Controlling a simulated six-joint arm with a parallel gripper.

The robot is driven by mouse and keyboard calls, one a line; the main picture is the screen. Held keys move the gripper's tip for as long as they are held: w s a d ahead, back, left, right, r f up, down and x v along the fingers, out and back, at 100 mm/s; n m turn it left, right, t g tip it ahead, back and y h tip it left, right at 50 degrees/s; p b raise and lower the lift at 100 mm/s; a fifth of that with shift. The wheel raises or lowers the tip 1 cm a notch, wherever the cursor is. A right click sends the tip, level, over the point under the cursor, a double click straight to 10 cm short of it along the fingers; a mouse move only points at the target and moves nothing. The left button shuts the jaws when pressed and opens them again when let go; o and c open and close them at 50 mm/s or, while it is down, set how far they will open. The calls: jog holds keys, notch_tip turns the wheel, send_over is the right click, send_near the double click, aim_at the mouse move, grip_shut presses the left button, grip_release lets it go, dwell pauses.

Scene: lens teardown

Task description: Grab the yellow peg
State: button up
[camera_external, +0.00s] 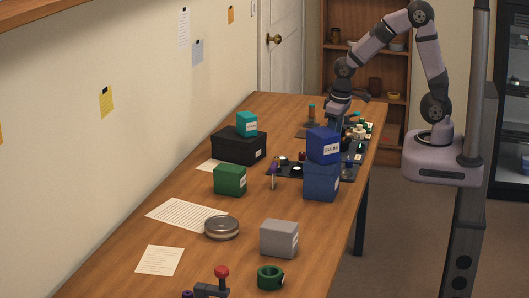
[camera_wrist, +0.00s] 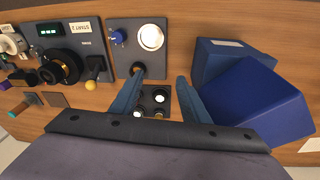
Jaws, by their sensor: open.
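My gripper (camera_wrist: 160,76) is open in the wrist view, its two blue fingers apart with nothing held between them. In the external view my gripper (camera_external: 337,122) is low over the far part of the table, partly hidden by the stacked blue boxes. A small round yellow end (camera_wrist: 90,85) shows left of the fingers in the wrist view, at the tip of a dark lever-like part. I cannot tell whether it is the yellow peg. No other clearly yellow peg shows on the table.
A dark panel (camera_wrist: 123,61) with a lit white disc lies ahead of the fingers. A small dark block with round sockets (camera_wrist: 154,116) lies between them. Blue boxes (camera_wrist: 250,105) stand close on the right. A larger dark device (camera_wrist: 65,41) is at left.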

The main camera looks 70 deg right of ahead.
jog(key=w+d+m+t, duration=0.1)
jog(key=w+d, duration=0.1)
jog(key=w, duration=0.6)
jog(key=t, duration=0.2)
send_near(277, 158)
jog(key=f, duration=0.1)
jog(key=shift+m, duration=0.4)
jog(key=shift+w+p+x, duration=0.1)
jog(key=shift+p+x, duration=0.65)
jog(key=shift+x, duration=1.25)
jog(key=shift+w+p+x, duration=0.15)
jog(key=shift+p+x, duration=0.6)
jog(key=shift+x, duration=1.3)
jog(key=shift+s+d+r, duration=0.1)
jog(key=shift+d+r, duration=0.1)
jog(key=shift+c, duration=0.4)
grip_shut()
